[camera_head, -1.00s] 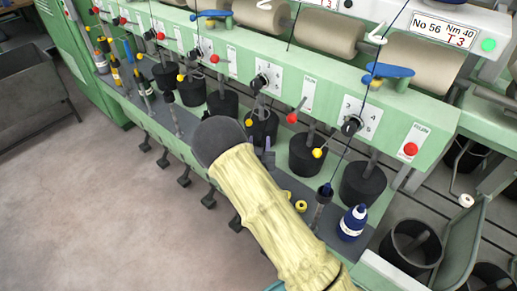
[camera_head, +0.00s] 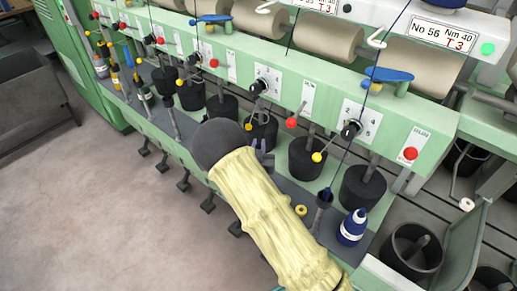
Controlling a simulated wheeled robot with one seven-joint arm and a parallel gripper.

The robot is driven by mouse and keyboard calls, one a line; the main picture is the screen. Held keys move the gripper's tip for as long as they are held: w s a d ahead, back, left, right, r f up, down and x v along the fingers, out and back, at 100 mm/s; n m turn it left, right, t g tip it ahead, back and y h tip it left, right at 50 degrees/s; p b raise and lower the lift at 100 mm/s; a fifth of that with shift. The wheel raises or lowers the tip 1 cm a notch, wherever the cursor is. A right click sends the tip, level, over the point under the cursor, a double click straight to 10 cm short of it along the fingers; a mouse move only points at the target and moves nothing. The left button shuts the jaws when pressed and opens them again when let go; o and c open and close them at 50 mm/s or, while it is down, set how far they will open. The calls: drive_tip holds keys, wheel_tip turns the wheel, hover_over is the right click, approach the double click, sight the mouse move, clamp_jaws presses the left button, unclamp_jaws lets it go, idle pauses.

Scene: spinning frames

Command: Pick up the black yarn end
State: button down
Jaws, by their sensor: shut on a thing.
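My gripper (camera_head: 264,158) shows only in part, as small grey-blue fingers beyond my dark wrist and pale yellow-sleeved arm. It is close in front of a black cylinder (camera_head: 262,133) on the spinning frame. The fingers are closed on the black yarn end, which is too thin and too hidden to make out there. A thin dark yarn (camera_head: 366,90) runs down past the blue guide on the right to a dark upright holder (camera_head: 323,199). Another dark yarn (camera_head: 291,38) hangs in front of the rollers near the middle.
The green spinning frame (camera_head: 330,105) has a row of knobs and black cylinders. A blue-and-white bottle (camera_head: 352,227) and a yellow ring (camera_head: 301,210) are on its lower ledge. A black bin (camera_head: 412,250) stands at right. The floor (camera_head: 110,210) at left is clear.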

drive_tip(key=shift+r, duration=0.5)
drive_tip(key=shift+s+r+b, duration=0.2)
drive_tip(key=shift+r+b, duration=0.25)
drive_tip(key=shift+r, duration=0.4)
drive_tip(key=s+p, duration=0.2)
drive_tip(key=s, duration=1.5)
drive_tip(key=shift+s+a, duration=0.25)
drive_tip(key=shift+s, duration=0.05)
